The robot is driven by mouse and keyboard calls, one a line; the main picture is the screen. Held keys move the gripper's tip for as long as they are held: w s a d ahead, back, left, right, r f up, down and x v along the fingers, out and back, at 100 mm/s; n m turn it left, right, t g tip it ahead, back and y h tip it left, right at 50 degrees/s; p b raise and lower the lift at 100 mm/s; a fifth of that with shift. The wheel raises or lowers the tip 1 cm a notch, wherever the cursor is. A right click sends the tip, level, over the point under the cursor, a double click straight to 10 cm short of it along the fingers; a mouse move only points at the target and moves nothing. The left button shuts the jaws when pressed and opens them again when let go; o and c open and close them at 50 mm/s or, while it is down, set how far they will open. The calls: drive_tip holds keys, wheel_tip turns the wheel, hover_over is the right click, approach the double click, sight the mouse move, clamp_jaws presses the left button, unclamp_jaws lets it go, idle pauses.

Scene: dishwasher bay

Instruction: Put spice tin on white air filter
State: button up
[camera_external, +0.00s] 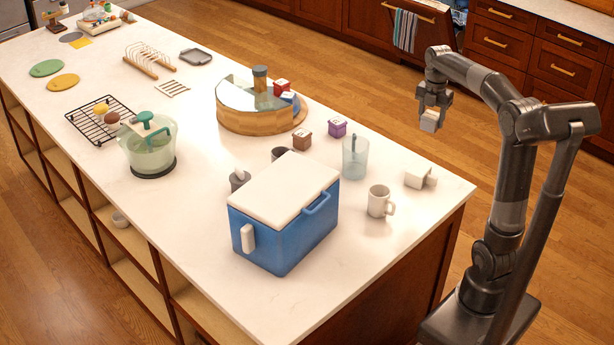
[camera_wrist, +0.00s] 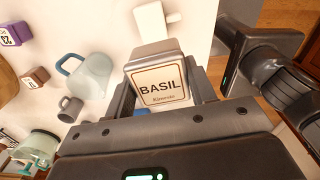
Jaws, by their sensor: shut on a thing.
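My gripper (camera_external: 430,121) is shut on the spice tin (camera_wrist: 158,83), a small pale box with a "BASIL" label facing the wrist camera. In the external view the tin (camera_external: 430,122) is held in the air beyond the right edge of the counter. A small white blocky object (camera_external: 417,176) near the counter's right corner may be the white air filter; its top is bare. A white piece (camera_wrist: 155,19) shows at the top of the wrist view; I cannot tell whether it is the same object. The tin is apart from the counter.
Purple (camera_external: 337,127) and brown (camera_external: 302,140) tins sit by a round wooden turntable (camera_external: 247,121).

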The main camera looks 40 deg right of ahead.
drive_tip(key=s+d+m, duration=0.2)
drive_tip(key=s+d, duration=0.5)
drive_tip(key=s, duration=0.2)
hover_over(423, 171)
wheel_tip(423, 171, down, 13)
drive_tip(key=shift+d+r, duration=0.1)
drive_tip(key=shift+f, duration=2.05)
drive_tip(key=o, duration=1)
drive_tip(key=shift+f, duration=0.15)
